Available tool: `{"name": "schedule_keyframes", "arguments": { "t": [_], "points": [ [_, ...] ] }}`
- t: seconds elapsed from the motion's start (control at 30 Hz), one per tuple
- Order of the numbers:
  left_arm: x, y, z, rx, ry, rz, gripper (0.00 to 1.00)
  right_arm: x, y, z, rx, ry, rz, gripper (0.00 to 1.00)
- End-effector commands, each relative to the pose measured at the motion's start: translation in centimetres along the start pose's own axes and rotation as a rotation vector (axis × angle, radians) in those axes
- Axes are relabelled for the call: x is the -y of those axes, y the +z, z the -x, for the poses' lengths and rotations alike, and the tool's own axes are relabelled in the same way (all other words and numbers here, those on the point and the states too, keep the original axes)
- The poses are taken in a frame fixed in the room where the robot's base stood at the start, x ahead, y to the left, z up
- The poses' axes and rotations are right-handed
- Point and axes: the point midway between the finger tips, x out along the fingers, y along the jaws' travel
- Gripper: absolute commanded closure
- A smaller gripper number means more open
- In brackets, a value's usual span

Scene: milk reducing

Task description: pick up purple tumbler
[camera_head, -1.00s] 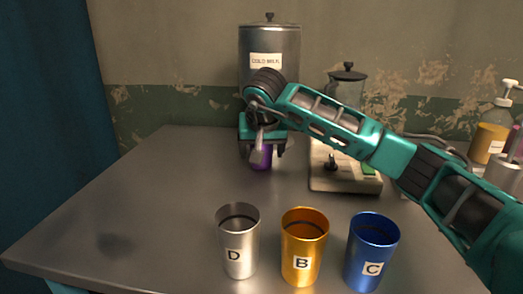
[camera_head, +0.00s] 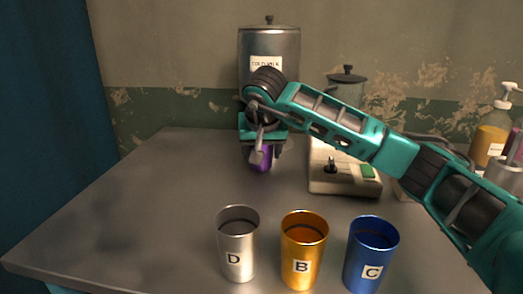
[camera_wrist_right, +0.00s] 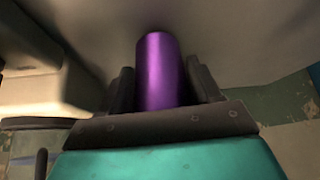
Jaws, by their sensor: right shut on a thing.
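The purple tumbler (camera_head: 262,158) is in front of the milk dispenser in the head view, mostly hidden behind my right gripper (camera_head: 262,145). In the right wrist view the purple tumbler (camera_wrist_right: 161,72) stands between the two dark fingers of my right gripper (camera_wrist_right: 163,88), one on each side. The right gripper is shut on it. Whether its base touches the table cannot be told. My left gripper is not in view.
A silver cup D (camera_head: 238,245), gold cup B (camera_head: 303,250) and blue cup C (camera_head: 371,253) stand at the table's front. The steel milk dispenser (camera_head: 270,50) is behind my gripper. A beige appliance (camera_head: 345,183) sits to its right. The table's left side (camera_head: 140,210) is clear.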

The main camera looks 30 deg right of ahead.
Motion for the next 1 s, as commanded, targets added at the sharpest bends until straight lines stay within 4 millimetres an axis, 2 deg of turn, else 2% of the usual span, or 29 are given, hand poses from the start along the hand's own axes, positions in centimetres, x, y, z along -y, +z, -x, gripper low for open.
{"name": "schedule_keyframes", "arguments": {
  "t": [0.03,0.17,0.6,0.8,1.0],
  "points": [
    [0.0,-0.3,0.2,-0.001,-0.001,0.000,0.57,0.0,-0.1,1.0,-0.005,-0.003,0.001,0.80],
    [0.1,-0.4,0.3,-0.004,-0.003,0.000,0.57,0.0,0.9,2.7,-0.004,-0.002,0.002,0.80],
    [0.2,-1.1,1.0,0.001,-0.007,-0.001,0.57,0.0,5.5,10.5,-0.004,-0.003,0.001,0.80],
    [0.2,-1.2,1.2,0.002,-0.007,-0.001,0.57,0.0,6.7,12.4,-0.002,-0.002,0.000,0.80],
    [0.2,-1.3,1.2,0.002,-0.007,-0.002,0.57,0.0,7.1,13.1,-0.001,-0.001,0.000,0.80]
  ]
}}
